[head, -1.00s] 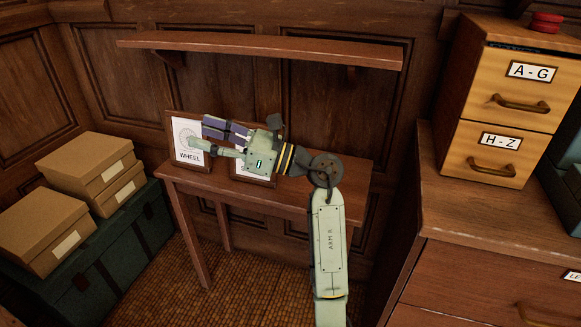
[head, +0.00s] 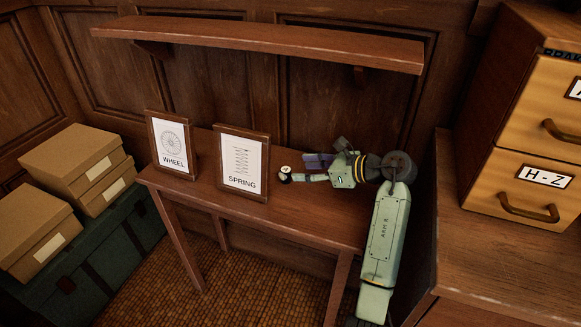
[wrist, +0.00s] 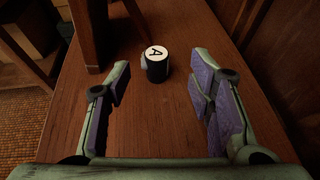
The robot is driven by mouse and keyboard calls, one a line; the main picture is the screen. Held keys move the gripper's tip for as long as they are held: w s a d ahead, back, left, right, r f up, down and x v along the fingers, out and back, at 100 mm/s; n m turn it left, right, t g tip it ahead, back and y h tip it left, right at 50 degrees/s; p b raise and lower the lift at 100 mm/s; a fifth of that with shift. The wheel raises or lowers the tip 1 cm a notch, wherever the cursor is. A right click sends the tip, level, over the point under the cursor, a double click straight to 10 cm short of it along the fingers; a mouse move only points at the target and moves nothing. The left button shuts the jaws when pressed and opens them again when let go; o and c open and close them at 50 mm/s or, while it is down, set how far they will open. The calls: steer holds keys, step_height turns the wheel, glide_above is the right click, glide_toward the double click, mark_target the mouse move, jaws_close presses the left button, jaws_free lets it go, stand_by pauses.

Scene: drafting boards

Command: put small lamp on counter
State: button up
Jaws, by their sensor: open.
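A small dark cylinder with a white round face marked "A" (wrist: 157,64) stands on the wooden table (wrist: 95,125). It also shows in the head view (head: 285,174), just beyond my fingertips. I cannot tell whether it is the small lamp; no other lamp-like thing is in view. My gripper (head: 306,168) is open and low over the table, right of the SPRING picture. In the wrist view the cylinder is ahead between the open fingers, near their tips, apart from both. A wooden cabinet top (head: 470,240) at the right may be the counter.
Framed WHEEL (head: 172,146) and SPRING (head: 241,164) pictures stand on the table left of my gripper. A wall shelf (head: 260,38) runs above. A yellow file cabinet (head: 515,165) stands on the right-hand top, with bare wood in front. Cardboard boxes (head: 75,160) are at left.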

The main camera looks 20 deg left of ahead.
mark_target(288, 170)
steer(key=shift+a, duration=0.55)
steer(key=p+x, duration=0.3)
steer(key=x, duration=0.2)
steer(key=shift+s+a+f, duration=0.15)
steer(key=shift+f, duration=0.1)
steer(key=shift+a+f, duration=0.2)
steer(key=shift+c, duration=0.2)
jaws_close()
